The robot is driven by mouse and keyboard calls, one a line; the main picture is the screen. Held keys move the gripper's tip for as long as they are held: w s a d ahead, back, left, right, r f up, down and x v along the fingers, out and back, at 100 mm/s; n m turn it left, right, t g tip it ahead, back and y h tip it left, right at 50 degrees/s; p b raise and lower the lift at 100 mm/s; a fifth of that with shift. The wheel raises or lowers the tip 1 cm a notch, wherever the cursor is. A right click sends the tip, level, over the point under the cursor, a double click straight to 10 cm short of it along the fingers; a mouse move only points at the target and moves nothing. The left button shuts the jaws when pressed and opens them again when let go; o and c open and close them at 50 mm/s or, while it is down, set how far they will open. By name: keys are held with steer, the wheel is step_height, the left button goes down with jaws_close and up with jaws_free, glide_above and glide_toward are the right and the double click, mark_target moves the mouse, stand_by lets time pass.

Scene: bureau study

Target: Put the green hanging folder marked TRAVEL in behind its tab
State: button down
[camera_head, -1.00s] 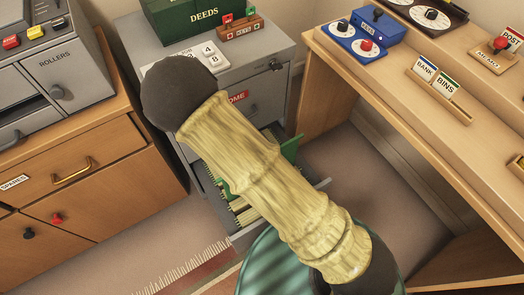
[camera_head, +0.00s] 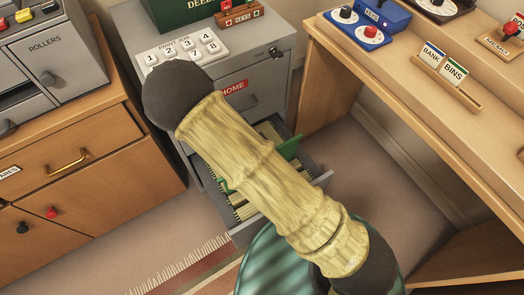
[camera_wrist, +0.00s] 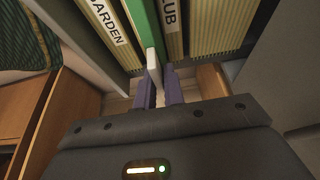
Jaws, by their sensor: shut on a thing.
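My gripper (camera_wrist: 159,82) is shut on the green folder (camera_wrist: 143,22), with a pale piece of it between the fingers in the wrist view. The folder is upright between cream folder rows labelled GARDEN (camera_wrist: 107,20) and CLUB (camera_wrist: 170,14). In the head view the green folder (camera_head: 289,147) shows beside my arm, standing partly above the open file drawer (camera_head: 246,234). My arm hides my gripper and much of the drawer there. I cannot read TRAVEL on the folder, and I cannot tell whether its lower edge is seated.
The grey cabinet (camera_head: 262,72) with a red HOME label stands behind the drawer. A wooden desk (camera_head: 400,95) with BANK and BINS cards (camera_head: 440,62) is at right. A wooden cupboard (camera_head: 90,140) is at left. Carpet (camera_head: 375,190) is clear right of the drawer.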

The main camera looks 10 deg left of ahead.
step_height(320, 180, down, 12)
steer(key=b, duration=0.6)
steer(key=shift+f, duration=0.25)
stand_by(1.0)
steer(key=shift+f+b, duration=0.5)
steer(key=shift+b, duration=0.05)
stand_by(0.6)
steer(key=c, duration=1.4)
jaws_free()
steer(key=p+v, duration=0.7)
steer(key=v, duration=1)
steer(key=shift+s+r, duration=0.1)
steer(key=shift+r, duration=0.15)
